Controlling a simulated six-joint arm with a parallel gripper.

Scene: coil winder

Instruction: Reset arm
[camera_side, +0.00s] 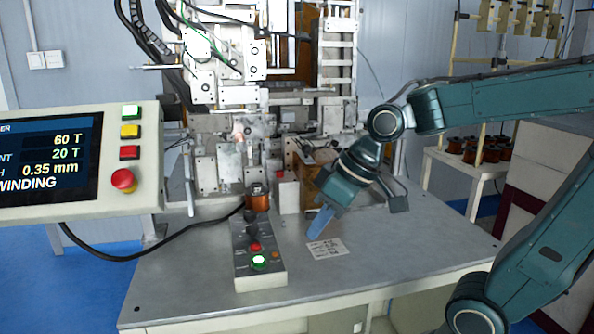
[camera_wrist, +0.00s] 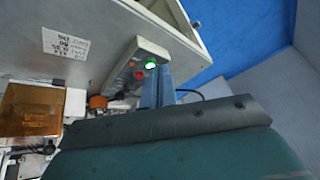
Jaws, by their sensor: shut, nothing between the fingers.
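My gripper (camera_side: 319,224) is on my teal arm, which reaches in from the right. In the wrist view my blue fingers (camera_wrist: 158,88) show side by side in front of a control box (camera_wrist: 125,78) with a lit green button. In the side view the control box (camera_side: 248,272) stands left of my gripper. A copper-coloured coil (camera_side: 257,200) stands behind the box's buttons. The winding machine (camera_side: 232,160) is behind.
A control panel (camera_side: 146,185) at the left reads 60 T, 20 T, 0.35 mm and WINDING. A shelf (camera_side: 470,166) with several copper spools stands at the back right. The table's front (camera_side: 200,305) is clear. A black cable (camera_side: 150,250) runs from the panel to the table.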

